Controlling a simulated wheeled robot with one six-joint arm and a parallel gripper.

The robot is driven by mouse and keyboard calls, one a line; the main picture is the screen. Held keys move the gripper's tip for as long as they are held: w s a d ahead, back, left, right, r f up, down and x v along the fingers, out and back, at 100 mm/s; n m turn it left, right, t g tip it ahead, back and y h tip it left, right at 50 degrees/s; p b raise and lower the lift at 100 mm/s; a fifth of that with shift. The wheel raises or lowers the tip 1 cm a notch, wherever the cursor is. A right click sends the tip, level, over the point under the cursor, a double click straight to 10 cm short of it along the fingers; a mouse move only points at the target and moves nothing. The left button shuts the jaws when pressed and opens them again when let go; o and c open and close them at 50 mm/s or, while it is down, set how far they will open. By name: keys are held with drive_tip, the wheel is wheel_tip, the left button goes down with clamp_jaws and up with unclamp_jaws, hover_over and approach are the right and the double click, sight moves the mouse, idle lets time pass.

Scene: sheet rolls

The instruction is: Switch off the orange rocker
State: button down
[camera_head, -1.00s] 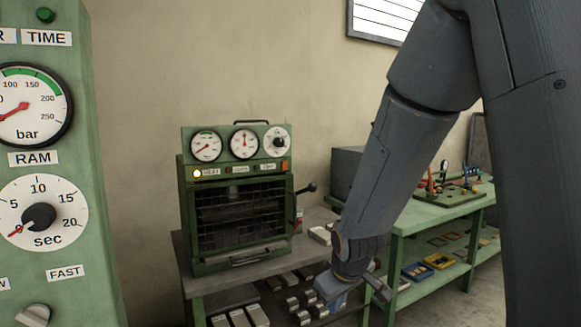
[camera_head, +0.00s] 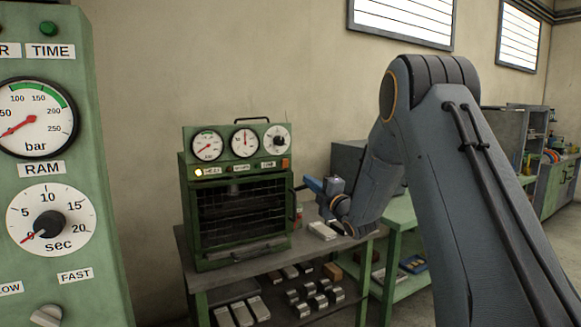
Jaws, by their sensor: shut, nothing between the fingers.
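The orange rocker (camera_head: 285,163) is a small orange patch at the right end of the control strip on the green oven (camera_head: 187,205), below the right-hand dial. It is too small to tell which way it is tipped. My gripper (camera_head: 308,184) is shut and empty. It points left, beside the oven's upper right side, lower than the rocker and to its right. Whether it touches the oven cannot be told. The oven's side lever is partly hidden behind it.
A lit lamp (camera_head: 198,172) is at the strip's left end. The oven stands on a grey bench (camera_head: 345,246) with metal blocks below. A green control cabinet (camera_head: 112,190) rises at left. A green table (camera_head: 400,214) stands behind my arm.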

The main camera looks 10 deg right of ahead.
sight(286, 162)
drive_tip(key=p+x, duration=0.5)
drive_tip(key=x, duration=0.9)
